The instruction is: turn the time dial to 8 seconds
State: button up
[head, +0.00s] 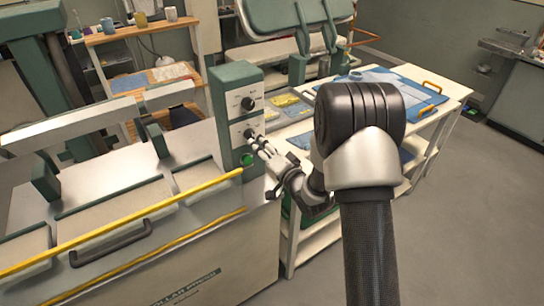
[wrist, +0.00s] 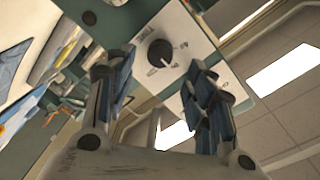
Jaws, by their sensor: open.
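The green control box (head: 236,112) has two black dials on white plates. The upper dial (head: 248,103) is above the lower dial (head: 249,132). My gripper (head: 259,144) is at the lower dial, its fingers pointing toward the box. In the wrist view, a black dial (wrist: 160,52) with a white mark lies between the fingertips of my open gripper (wrist: 160,64). Gaps show on both sides, and I see no contact.
A green button (head: 246,159) is just below the lower dial. The press (head: 100,215) with a yellow bar (head: 150,211) stands at the left. A white table (head: 430,112) with blue cloths and yellow-handled boards is on the right. Floor at the far right is clear.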

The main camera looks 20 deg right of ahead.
jog(key=v, duration=0.7)
